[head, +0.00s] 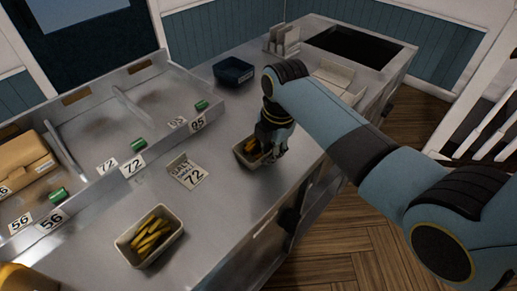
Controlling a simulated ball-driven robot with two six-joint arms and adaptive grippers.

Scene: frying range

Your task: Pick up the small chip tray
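A small beige tray of yellow chips (240,155) sits on the metal counter, right of the middle of the head view. My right gripper (272,155) reaches down at its right end and hides part of the tray and chips. The fingers are dark and small, and I cannot tell whether they are closed on the tray wall. A second, larger-looking beige tray of chips (122,243) stands nearer, at the lower left. My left gripper is not in view.
A sectioned metal trough (85,140) with green rolls and number tags runs along the left. A dark blue container (233,71) stands behind. The counter's front edge drops to a wooden floor.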

